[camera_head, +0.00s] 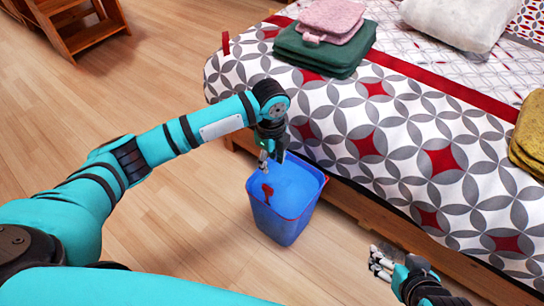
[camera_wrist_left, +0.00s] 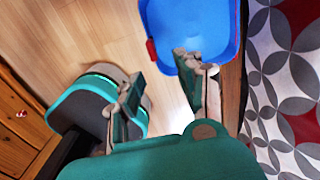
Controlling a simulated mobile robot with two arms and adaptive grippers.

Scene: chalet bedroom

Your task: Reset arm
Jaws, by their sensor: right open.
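My left gripper (camera_head: 272,163) hangs over the blue bin (camera_head: 283,222) in the head view, with its fingers pointing down. In the left wrist view my left gripper (camera_wrist_left: 160,74) has its two fingers spread apart with nothing between them. The blue bin (camera_wrist_left: 205,27) lies beyond the fingertips there, and the right finger overlaps it. My right gripper (camera_head: 382,262) is at the lower right of the head view, low beside the bed frame. It is open, and I see nothing held in it.
The bed (camera_head: 400,130) with a patterned cover fills the right side. Folded green (camera_head: 325,48) and pink cloths (camera_head: 332,18), a yellow cloth (camera_head: 532,130) and a pillow (camera_head: 455,20) lie on it. A wooden piece of furniture (camera_head: 85,25) stands at upper left. The wooden floor left of the bin is clear.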

